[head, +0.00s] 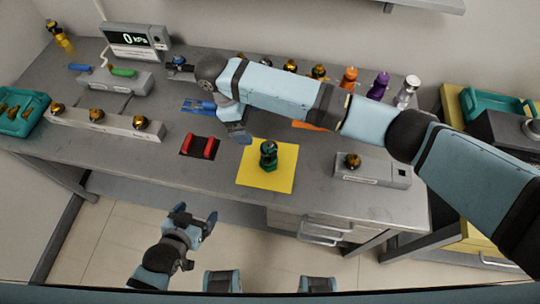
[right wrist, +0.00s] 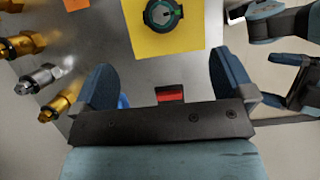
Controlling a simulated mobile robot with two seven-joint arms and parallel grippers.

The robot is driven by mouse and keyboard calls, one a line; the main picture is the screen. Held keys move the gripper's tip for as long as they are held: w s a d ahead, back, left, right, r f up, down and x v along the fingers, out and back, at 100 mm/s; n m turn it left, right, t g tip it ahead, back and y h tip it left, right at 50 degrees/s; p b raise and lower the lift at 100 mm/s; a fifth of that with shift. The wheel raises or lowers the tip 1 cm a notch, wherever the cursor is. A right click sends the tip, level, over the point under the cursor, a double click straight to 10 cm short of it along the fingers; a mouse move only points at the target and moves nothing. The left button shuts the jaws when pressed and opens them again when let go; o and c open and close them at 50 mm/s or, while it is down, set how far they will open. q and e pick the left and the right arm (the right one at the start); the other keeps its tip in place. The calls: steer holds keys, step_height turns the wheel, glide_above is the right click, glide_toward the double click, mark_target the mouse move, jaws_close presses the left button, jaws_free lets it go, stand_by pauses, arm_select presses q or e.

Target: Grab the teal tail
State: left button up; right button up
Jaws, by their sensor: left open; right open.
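My left gripper (head: 194,214) is open and empty, in front of the bench's front edge.
A red holder (head: 200,146) lies left of the mat, and a grey block with a brass fitting (head: 353,161) stands to its right. Several fittings, including a purple bottle-like one (head: 379,85), line the back. A teal tray (head: 20,113) is far left.

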mark_target(265, 143)
steer(key=x, duration=0.9)
steer(key=p+x, duration=0.1)
steer(key=x, duration=0.2)
steer(key=shift+s+r, duration=0.1)
steer(key=shift+s, duration=0.15)
steer(key=shift+d+f+p, duration=0.15)
steer(key=shift+f+p, duration=0.15)
steer(key=shift+f, duration=0.05)
steer(key=shift+c, duration=0.2)
steer(key=shift+r, duration=0.1)
steer(key=c, duration=1.4)
